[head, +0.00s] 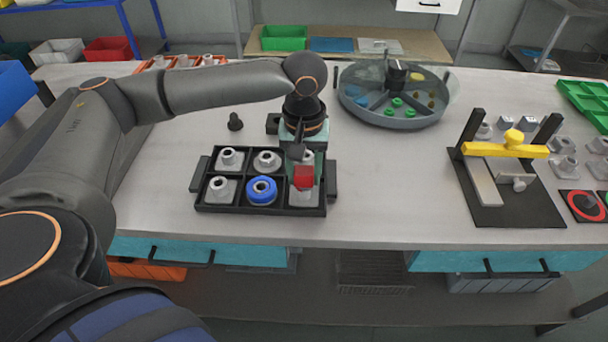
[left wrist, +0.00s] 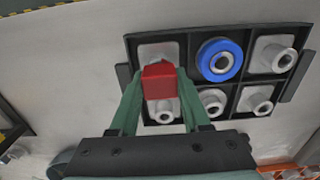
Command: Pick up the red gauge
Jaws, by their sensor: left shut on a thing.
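The red gauge (head: 304,177) is a small red block at the right end of the black divided tray. It also shows in the left wrist view (left wrist: 160,82), between green fingers. My left gripper (head: 305,170) points down over the tray's front right compartment and is shut on the red gauge. A grey fitting in that compartment is partly hidden behind the gauge. I cannot tell whether the gauge touches it. My right gripper is in neither view.
The black tray (head: 262,209) holds several grey fittings and a blue ring (head: 262,190) around one of them. A round divided tank (head: 400,122) stands behind to the right. A yellow-barred clamp fixture (head: 505,150) stands right. Bare table lies between tray and fixture.

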